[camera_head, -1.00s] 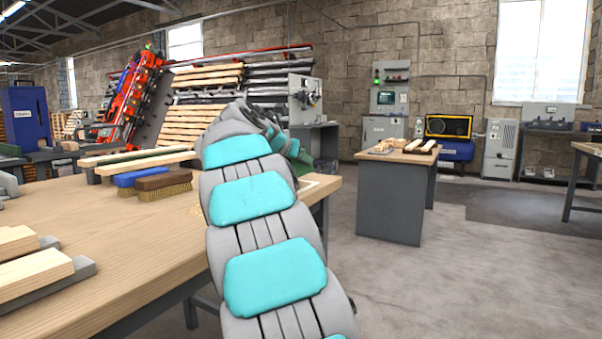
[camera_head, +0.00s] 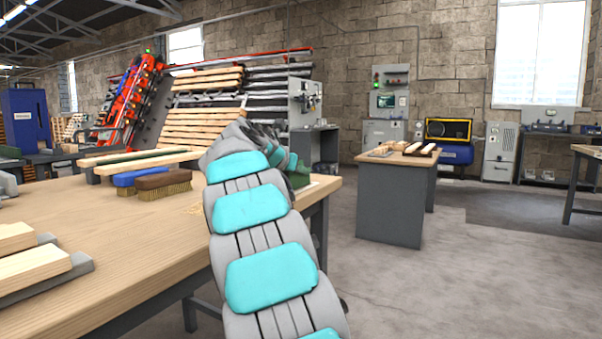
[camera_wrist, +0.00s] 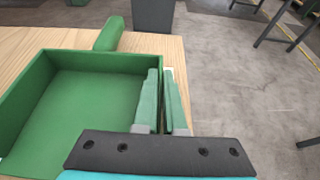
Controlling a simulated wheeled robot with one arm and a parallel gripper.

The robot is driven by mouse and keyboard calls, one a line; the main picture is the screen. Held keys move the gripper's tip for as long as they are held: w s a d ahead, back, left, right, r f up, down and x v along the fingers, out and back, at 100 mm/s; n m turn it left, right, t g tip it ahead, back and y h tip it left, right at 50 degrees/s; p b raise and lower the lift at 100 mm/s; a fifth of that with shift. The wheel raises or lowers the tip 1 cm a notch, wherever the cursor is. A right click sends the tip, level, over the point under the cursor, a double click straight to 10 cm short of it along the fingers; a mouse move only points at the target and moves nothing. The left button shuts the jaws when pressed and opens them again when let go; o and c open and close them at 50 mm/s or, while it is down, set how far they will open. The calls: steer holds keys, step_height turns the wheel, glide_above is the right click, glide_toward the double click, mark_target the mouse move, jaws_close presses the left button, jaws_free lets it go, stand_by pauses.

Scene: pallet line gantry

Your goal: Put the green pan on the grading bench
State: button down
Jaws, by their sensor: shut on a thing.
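The green pan (camera_wrist: 70,110) fills the left of the wrist view, a square shallow tray with low walls and a green handle at its far side. My gripper (camera_wrist: 163,85) is shut on its right wall. The pan is over the wooden bench top (camera_wrist: 40,38), close to the bench's edge; I cannot tell whether it touches the wood. In the head view a small part of the pan (camera_head: 299,178) shows beyond my arm at the bench's far right corner. My arm hides the rest of it and my gripper.
A blue brush (camera_head: 128,178) and a brown brush (camera_head: 164,180) lie on the bench (camera_head: 120,235), left of my arm. Wooden boards (camera_head: 30,275) lie at the front left. A grey table (camera_head: 392,200) with wood pieces stands to the right, with clear floor between.

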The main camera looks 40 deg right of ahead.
steer(key=c, duration=1)
jaws_free()
steer(key=shift+f, duration=0.15)
steer(key=v, duration=0.6)
steer(key=p+v, duration=0.1)
steer(key=v, duration=0.5)
steer(key=shift+r, duration=0.25)
